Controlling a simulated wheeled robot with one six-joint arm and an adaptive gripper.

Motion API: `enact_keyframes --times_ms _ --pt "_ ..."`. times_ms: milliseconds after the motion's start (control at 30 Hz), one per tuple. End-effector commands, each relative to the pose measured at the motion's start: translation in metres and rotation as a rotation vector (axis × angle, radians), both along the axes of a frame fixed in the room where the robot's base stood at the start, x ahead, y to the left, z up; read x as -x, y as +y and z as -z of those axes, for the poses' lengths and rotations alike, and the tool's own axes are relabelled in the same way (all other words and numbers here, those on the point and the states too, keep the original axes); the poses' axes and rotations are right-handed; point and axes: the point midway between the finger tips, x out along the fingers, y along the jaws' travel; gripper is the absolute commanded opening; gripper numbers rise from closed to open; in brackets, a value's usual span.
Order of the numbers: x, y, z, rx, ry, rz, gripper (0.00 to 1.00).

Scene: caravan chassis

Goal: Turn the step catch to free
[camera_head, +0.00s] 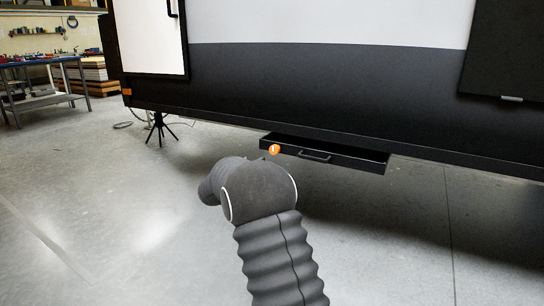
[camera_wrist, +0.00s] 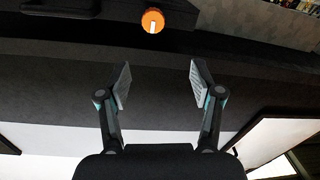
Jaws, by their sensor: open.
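The step catch appears to be the round orange knob (camera_head: 274,150) with a white mark, at the left front of the black step (camera_head: 345,158) under the caravan. In the wrist view the orange knob (camera_wrist: 153,20) is at the top, its short white mark pointing to the bottom of the picture. My gripper (camera_wrist: 162,82) is open, with nothing between its two fingers. The knob lies beyond the fingertips, apart from them. In the head view my arm hides the gripper.
The step has a dark bar handle (camera_head: 314,156) right of the knob. The dark caravan side (camera_head: 320,85) rises above it. A black stand (camera_head: 160,128) is at the left, and a workbench (camera_head: 42,75) stands far left. The grey floor around is open.

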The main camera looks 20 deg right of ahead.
Motion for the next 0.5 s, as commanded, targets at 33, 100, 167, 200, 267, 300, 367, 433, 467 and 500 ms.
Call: enact_keyframes --times_ms 33,100,167,200,267,300,367,433,467,500 --pt "-0.001 -0.003 0.008 0.010 0.006 0.025 0.66" --pt "-0.001 -0.007 0.013 0.017 0.011 0.051 0.66" --pt "-0.001 -0.010 0.015 0.021 0.013 0.063 0.66" --pt "-0.003 -0.012 0.016 0.023 0.014 0.066 0.66" --pt "-0.006 -0.017 0.016 0.023 0.014 0.068 0.66" --pt "-0.009 -0.021 0.016 0.023 0.013 0.067 0.66" --pt "-0.014 -0.028 0.016 0.023 0.013 0.068 0.66" --pt "-0.022 -0.038 0.017 0.021 0.013 0.068 0.66" --pt "-0.025 -0.043 0.016 0.022 0.012 0.067 0.66" --pt "-0.030 -0.048 0.017 0.023 0.013 0.067 0.66"
